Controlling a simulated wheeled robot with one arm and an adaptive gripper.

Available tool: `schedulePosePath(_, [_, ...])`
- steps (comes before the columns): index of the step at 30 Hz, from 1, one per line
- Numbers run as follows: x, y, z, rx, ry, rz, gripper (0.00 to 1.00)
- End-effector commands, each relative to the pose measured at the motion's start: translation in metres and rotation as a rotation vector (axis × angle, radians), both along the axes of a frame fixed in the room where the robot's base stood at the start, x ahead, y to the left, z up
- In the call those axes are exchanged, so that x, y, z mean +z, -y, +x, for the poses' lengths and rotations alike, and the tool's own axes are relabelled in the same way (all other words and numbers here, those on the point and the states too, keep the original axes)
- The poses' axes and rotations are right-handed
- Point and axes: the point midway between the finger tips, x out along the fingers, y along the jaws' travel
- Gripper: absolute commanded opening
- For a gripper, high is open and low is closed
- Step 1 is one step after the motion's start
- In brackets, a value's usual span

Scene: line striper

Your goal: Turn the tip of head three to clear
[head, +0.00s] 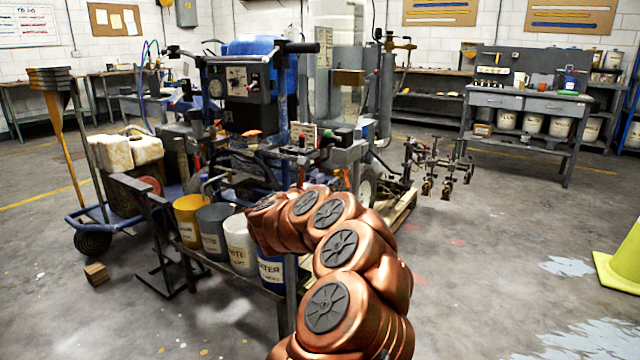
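The line striper (250,85) stands left of centre, with a control box, dark handlebar and blue parts. Several spray heads (428,185) hang from a bar on its right side, above the floor. They are small and dark with brassy lower ends. I cannot tell which is head three or which way any tip points. My copper arm rises from the bottom centre and bends left toward the striper's near side. My gripper does not show; the arm's far end is by the buckets, well left of the spray heads.
A low bench holds yellow (188,222), grey (214,232) and white (240,245) buckets. A hand cart (92,215) stands left. A wooden pallet (402,212) lies near the heads. A workbench (530,100) is behind right, a yellow cone (625,262) at right. Floor at right is mostly clear.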

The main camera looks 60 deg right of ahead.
Motion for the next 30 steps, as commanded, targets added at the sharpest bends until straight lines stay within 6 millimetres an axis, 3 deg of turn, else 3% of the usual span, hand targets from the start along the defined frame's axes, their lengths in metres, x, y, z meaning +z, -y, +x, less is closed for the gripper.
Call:
schedulePosePath(15, [-0.002,0.041,0.002,-0.001,-0.001,0.001,0.36])
schedulePosePath(30, [-0.001,0.044,0.002,0.001,-0.001,0.001,0.36])
